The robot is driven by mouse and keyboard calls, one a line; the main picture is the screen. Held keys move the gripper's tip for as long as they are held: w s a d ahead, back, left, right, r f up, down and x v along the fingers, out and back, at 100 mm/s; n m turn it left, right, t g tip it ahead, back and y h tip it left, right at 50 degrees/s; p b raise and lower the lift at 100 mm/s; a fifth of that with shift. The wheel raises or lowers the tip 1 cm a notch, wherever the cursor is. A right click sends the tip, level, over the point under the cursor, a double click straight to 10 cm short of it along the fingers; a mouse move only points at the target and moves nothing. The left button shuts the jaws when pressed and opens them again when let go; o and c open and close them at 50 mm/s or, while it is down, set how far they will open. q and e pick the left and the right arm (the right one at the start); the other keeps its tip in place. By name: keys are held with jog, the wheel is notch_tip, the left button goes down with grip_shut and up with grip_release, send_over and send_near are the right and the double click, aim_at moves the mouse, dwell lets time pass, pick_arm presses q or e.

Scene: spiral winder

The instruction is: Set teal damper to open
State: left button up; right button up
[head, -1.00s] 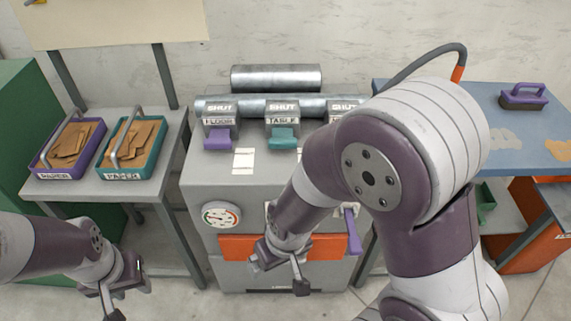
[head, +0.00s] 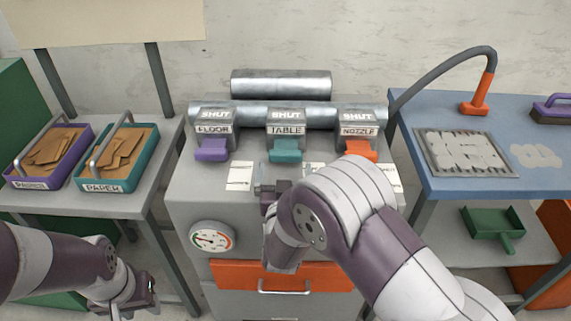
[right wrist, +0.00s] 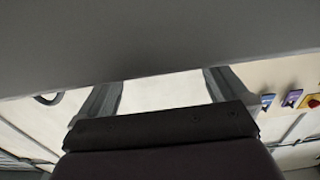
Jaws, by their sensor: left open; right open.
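The teal damper handle (head: 286,150) sticks out at the front of the middle housing, labelled TABLE, with a SHUT sign (head: 286,115) above it. My right gripper (head: 272,188) is below and slightly left of the teal handle in the head view, over the grey cabinet, apart from it. In the right wrist view its two fingers (right wrist: 162,92) stand wide apart with nothing between them; a large grey surface fills the upper part. My left gripper (head: 135,303) is open and empty at the lower left, far from the dampers.
A purple handle (head: 211,150) marked FLOOR and an orange handle (head: 360,150) marked NOZZLE flank the teal one, both under SHUT signs. A gauge (head: 212,239) and orange drawer (head: 235,274) are on the cabinet front. Trays (head: 150,165) stand left; a blue table (head: 440,183) right.

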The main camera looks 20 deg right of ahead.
aim_at(285, 159)
jog(key=shift+x, duration=1.9)
pick_arm(q)
jog(key=shift+f, duration=0.2)
pick_arm(e)
jog(key=shift+s, duration=0.1)
jog(key=shift+c, duration=0.3)
jog(key=c, duration=1.3)
jog(key=shift+o, duration=0.2)
jog(key=shift+s+a, duration=0.1)
jog(key=shift+s, duration=0.15)
jog(key=p+v, duration=0.1)
jog(key=v, duration=0.4)
jog(key=shift+s+a, duration=0.1)
jog(key=shift+s, duration=0.05)
pick_arm(q)
jog(key=shift+s+a+r, duration=0.2)
jog(key=shift+s+r, duration=0.4)
jog(key=shift+s, duration=0.1)
pick_arm(e)
jog(key=o, duration=1.3)
